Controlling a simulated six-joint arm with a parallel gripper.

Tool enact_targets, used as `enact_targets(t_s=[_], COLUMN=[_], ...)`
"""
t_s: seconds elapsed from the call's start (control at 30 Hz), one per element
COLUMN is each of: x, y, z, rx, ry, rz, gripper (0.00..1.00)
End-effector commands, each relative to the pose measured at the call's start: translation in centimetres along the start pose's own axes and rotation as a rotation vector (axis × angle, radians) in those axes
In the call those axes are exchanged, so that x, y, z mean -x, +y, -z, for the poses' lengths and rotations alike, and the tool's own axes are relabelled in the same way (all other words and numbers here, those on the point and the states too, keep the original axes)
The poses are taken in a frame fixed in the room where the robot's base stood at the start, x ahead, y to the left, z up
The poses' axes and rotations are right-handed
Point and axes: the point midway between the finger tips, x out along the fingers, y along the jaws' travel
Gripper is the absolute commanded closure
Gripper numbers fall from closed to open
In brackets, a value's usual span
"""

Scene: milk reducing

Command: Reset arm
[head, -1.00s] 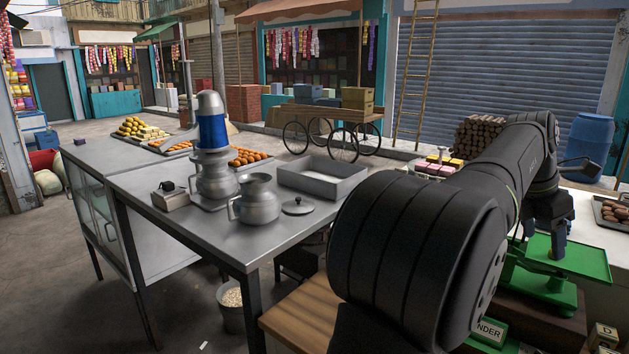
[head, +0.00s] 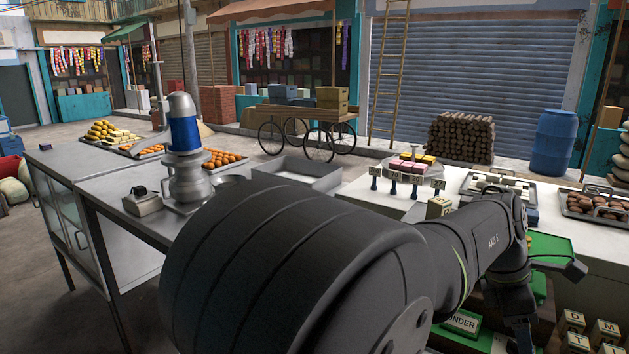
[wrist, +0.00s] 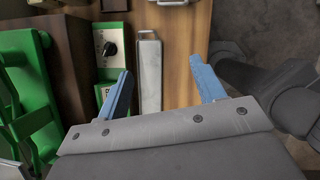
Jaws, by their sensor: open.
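My black arm fills the lower middle of the head view and reaches right. My gripper (head: 522,332) hangs low at its end, near the picture's bottom edge and in front of the green scale (head: 550,248). In the wrist view my gripper (wrist: 160,65) has its two blue fingers wide apart with nothing held between them. Below them is a brown wooden surface (wrist: 176,75) with a pale metal bar (wrist: 149,75). The green scale (wrist: 30,100) is at the left in that view.
Lettered blocks (head: 574,322) stand at the lower right. A steel counter (head: 130,235) with a blue-banded machine (head: 185,135) is at the left. A white counter (head: 590,245) bears trays of food.

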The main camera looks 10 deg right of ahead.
Motion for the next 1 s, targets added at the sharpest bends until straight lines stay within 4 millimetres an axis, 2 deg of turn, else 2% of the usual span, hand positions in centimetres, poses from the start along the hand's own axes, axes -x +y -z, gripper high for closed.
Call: enact_targets(t_s=[0.3, 0.5, 0.7, 1.0], x=[-3.0, -4.3, -4.9, -4.9], y=[-5.2, -7.6, -8.6, -8.7], z=[2.0, 3.0, 3.5, 3.5], rx=[-0.128, -0.185, -0.210, -0.213], ry=[0.000, 0.000, 0.000, 0.000], rz=[0.054, 0.077, 0.086, 0.088], gripper=[0.38, 0.38, 0.38, 0.38])
